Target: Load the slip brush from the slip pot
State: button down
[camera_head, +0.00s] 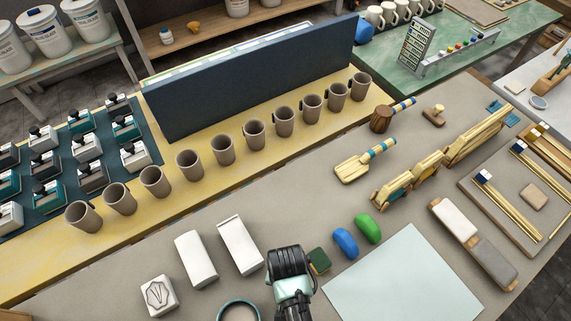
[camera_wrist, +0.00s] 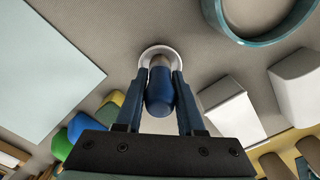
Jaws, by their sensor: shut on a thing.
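My gripper (camera_head: 290,270) is at the bottom centre in the head view, where its fingertips are hidden. In the wrist view my gripper (camera_wrist: 160,78) is shut on a blue-handled tool, the slip brush (camera_wrist: 159,93), held between the two fingers. Its far end points at a small white round rim (camera_wrist: 150,50); I cannot tell whether it is inside or above it. A teal round rim (camera_head: 238,302) shows left of my gripper, cut off by the frame; it also shows in the wrist view (camera_wrist: 262,40). I cannot tell which rim is the slip pot.
White blocks (camera_head: 195,259) stand left of my gripper. A green-and-yellow sponge (camera_head: 319,261), a blue lump (camera_head: 345,243) and a green lump (camera_head: 367,228) lie to the right, beside a pale sheet (camera_head: 400,285). A row of brown cups (camera_head: 190,165) stands behind.

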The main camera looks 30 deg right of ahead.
jog(key=shift+r+p, duration=1.5)
jog(key=shift+p, duration=0.15)
jog(key=shift+r, duration=0.1)
notch_tip(320, 180, up, 7)
jog(key=p, duration=0.7)
jog(key=shift+r, duration=1.35)
